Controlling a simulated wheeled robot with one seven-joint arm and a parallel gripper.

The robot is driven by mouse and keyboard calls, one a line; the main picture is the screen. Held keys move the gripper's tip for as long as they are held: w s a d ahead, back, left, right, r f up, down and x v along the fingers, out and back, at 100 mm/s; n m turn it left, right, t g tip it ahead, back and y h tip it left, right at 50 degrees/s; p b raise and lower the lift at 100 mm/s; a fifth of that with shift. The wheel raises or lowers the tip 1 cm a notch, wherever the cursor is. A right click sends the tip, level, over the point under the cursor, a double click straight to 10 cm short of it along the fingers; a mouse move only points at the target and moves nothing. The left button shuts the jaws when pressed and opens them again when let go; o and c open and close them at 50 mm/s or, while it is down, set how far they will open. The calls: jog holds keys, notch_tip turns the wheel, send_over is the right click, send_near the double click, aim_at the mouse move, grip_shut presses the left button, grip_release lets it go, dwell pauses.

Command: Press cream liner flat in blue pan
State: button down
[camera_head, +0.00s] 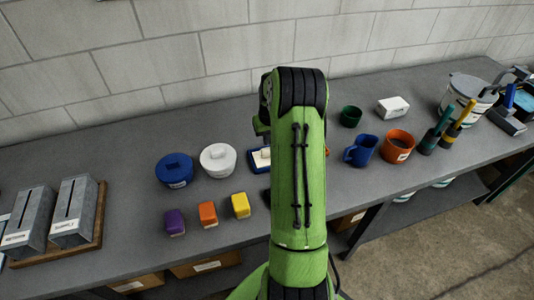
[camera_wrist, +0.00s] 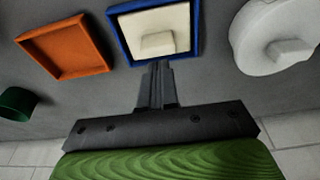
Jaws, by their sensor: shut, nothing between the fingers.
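The blue pan (camera_wrist: 196,42) is at the top of the wrist view, with the cream liner (camera_wrist: 133,28) inside its rim. A small raised cream block (camera_wrist: 158,43) shows in the middle of the liner. I cannot tell whether the liner lies fully flat. My gripper (camera_wrist: 157,66) is shut and empty, its fingertips at the pan's near edge in the picture; contact cannot be told. In the head view the blue pan (camera_head: 254,166) and cream liner (camera_head: 260,157) show left of my arm, which hides their right part and my fingertips.
Purple (camera_head: 174,222), orange (camera_head: 207,214) and yellow (camera_head: 240,205) blocks stand in front. Mugs stand to the right.

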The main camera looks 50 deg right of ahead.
aim_at(268, 149)
notch_tip(268, 149, up, 5)
jog(key=p, duration=0.3)
jog(key=shift+r, duration=0.2)
dwell(0.3)
jog(key=s+a+r+n+t, duration=0.1)
jog(key=s+a+r+n, duration=0.2)
jog(key=a+r, duration=1.45)
jog(key=s+a+r+n+t+y, duration=0.1)
jog(key=s+a+n+t, duration=0.1)
jog(key=s+a, duration=1.3)
jog(key=s, duration=0.3)
jog(key=shift+s+a+r+n+t, duration=0.15)
jog(key=shift+a+n+t, duration=0.15)
jog(key=shift+a+n, duration=0.1)
